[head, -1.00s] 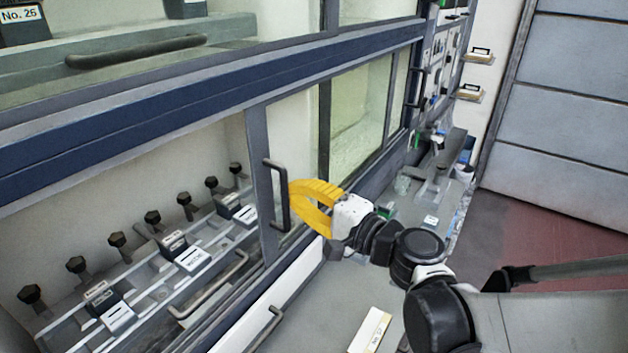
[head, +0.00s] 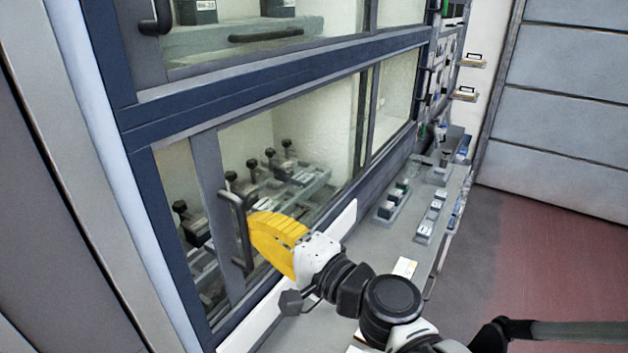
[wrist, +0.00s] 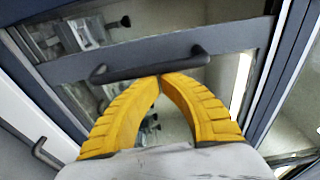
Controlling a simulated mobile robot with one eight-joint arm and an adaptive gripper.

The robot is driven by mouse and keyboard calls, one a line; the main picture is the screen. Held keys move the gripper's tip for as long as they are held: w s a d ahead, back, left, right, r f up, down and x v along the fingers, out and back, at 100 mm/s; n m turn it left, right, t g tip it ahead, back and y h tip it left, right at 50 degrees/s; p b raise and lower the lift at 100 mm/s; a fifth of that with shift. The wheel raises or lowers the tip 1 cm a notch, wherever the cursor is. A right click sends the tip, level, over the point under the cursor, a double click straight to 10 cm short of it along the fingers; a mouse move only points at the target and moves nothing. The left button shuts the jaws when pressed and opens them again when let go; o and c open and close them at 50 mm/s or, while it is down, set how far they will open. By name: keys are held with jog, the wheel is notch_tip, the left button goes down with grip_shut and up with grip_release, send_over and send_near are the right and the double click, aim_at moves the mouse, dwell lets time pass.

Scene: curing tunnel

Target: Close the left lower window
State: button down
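The left lower window (head: 216,205) is a sliding glass panel with a grey upright frame edge and a black bar handle (head: 240,230). A narrow gap (head: 178,190) shows between this edge and the blue left post. My gripper (head: 255,228) has yellow fingers and sits at the handle's right side. In the wrist view the fingertips (wrist: 162,78) come together right at the handle (wrist: 150,62), which crosses in front of them. I see nothing clearly held between the fingers, and whether they touch the bar is hard to tell.
Black-knobbed fixtures (head: 270,165) stand behind the glass. An upper window with a dark handle (head: 265,35) is above the blue rail (head: 280,85). A grey ledge (head: 390,235) with small blocks runs below the windows. Red floor (head: 560,230) lies open at right.

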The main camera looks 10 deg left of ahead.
jog(key=s+a, duration=0.2)
jog(key=s, duration=0.3)
jog(key=shift+s, duration=0.4)
jog(key=shift+w, duration=0.15)
